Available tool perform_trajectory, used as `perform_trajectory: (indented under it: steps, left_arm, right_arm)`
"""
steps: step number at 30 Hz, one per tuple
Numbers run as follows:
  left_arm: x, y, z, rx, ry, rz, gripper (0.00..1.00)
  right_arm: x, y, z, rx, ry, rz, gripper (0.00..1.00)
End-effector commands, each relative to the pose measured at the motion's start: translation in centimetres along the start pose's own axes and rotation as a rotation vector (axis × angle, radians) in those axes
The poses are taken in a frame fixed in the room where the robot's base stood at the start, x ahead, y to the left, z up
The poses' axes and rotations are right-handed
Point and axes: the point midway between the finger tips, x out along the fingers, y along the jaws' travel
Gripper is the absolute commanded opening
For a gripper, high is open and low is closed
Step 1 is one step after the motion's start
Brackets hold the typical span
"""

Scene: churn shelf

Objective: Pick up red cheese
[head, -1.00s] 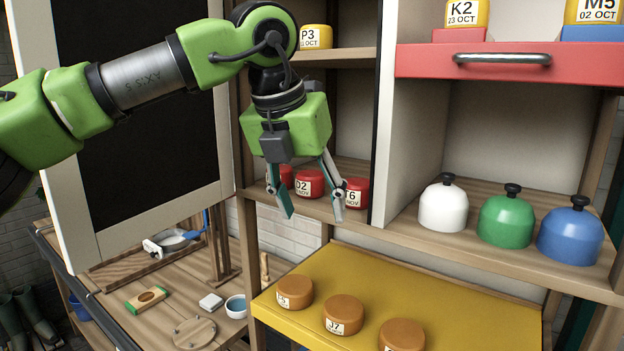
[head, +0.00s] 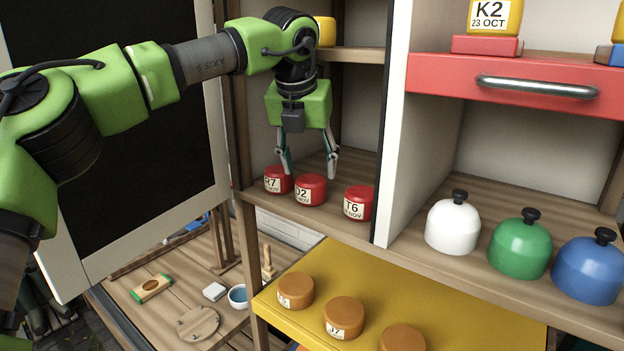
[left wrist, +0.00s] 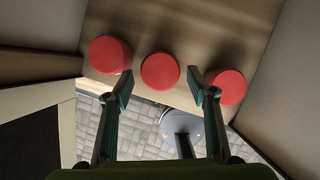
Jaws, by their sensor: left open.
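Three red cheeses stand in a row on the middle wooden shelf: R7 (head: 277,180) at the left, D2 (head: 311,189) in the middle and T6 (head: 358,203) at the right. My left gripper (head: 308,170) is open and empty, its fingers pointing down just above and behind D2. In the left wrist view the fingers (left wrist: 160,92) stand apart, with the middle cheese (left wrist: 160,71) beyond the gap between them. One red cheese (left wrist: 110,55) is left of it and another (left wrist: 225,87) is partly behind the right finger. My right gripper is not in view.
A white divider (head: 398,130) rises right of the cheeses. White (head: 453,224), green (head: 520,246) and blue (head: 589,267) domes stand beyond it. A yellow board (head: 400,300) below bears orange cheeses (head: 343,315). A shelf (head: 352,54) is above, and a blackboard (head: 110,150) stands left.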

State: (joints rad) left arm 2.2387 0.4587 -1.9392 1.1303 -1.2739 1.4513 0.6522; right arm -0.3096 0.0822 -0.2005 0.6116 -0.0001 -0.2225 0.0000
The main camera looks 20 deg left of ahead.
Motion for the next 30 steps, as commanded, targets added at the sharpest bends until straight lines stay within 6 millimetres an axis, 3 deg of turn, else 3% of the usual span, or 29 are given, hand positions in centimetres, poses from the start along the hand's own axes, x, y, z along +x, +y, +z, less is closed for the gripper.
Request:
perform_trajectory:
  steps: [3,6,13,20,21,25,30]
  left_arm:
    - [0.5,0.0,0.2,0.001,0.001,0.000,0.52]
    - [1.8,0.1,0.2,0.001,0.003,0.002,0.52]
    - [4.7,0.0,0.1,0.000,0.002,-0.001,0.52]
    - [5.1,0.0,0.1,0.000,0.000,-0.001,0.52]
    - [5.1,0.0,0.1,0.000,0.000,-0.001,0.50]
    - [5.1,0.0,0.1,0.000,0.000,-0.001,0.18]
    - [5.0,0.0,0.1,0.000,-0.002,-0.002,0.18]
  right_arm:
    - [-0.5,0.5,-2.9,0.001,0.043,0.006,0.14]
    - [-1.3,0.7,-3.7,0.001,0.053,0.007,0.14]
    - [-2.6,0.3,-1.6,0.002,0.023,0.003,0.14]
    - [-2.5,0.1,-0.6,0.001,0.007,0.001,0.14]
    - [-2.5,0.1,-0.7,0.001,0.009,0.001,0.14]
    - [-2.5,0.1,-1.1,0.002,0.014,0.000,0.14]
    - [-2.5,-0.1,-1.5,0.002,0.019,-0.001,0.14]
